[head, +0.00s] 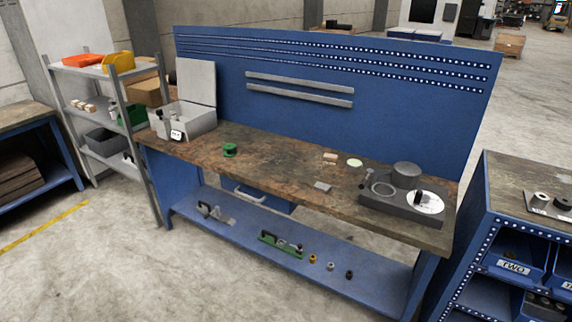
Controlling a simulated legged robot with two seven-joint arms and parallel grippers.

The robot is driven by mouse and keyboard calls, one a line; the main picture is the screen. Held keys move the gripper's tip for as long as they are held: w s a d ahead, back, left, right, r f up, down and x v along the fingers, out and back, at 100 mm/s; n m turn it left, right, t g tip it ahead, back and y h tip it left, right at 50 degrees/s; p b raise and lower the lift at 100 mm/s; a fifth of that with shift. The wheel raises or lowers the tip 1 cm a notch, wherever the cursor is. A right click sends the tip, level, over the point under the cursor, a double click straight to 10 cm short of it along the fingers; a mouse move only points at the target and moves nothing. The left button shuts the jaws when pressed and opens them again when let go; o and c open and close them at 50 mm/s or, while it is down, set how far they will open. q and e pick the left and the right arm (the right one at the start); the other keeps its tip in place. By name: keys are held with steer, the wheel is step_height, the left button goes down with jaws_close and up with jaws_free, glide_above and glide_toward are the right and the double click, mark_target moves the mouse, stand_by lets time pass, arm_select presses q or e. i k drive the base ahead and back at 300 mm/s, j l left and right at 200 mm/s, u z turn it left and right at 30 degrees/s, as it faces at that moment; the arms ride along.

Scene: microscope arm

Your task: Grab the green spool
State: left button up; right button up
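The green spool (230,150) sits on the wooden top of the blue workbench (285,165), left of the middle and near the front edge. It looks small and dark green, with open bench top around it. Neither of my grippers shows in the head view.
A grey open case (197,118) stands left of the spool. A dark device with a white disc (425,202) sits at the bench's right end. Small pieces lie mid-bench. A grey shelf rack (103,110) stands at left, a blue bin cabinet (515,235) at right. The floor in front is clear.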

mark_target(230, 152)
steer(key=i+u, duration=0.25)
steer(key=i+l+u, duration=0.25)
steer(key=i, duration=0.15)
steer(key=i+j, duration=0.2)
steer(key=i, duration=0.35)
steer(key=i+j, duration=0.25)
steer(key=i, duration=0.3)
steer(key=i+j+u, duration=0.1)
steer(key=i+j, duration=0.15)
steer(key=i, duration=0.3)
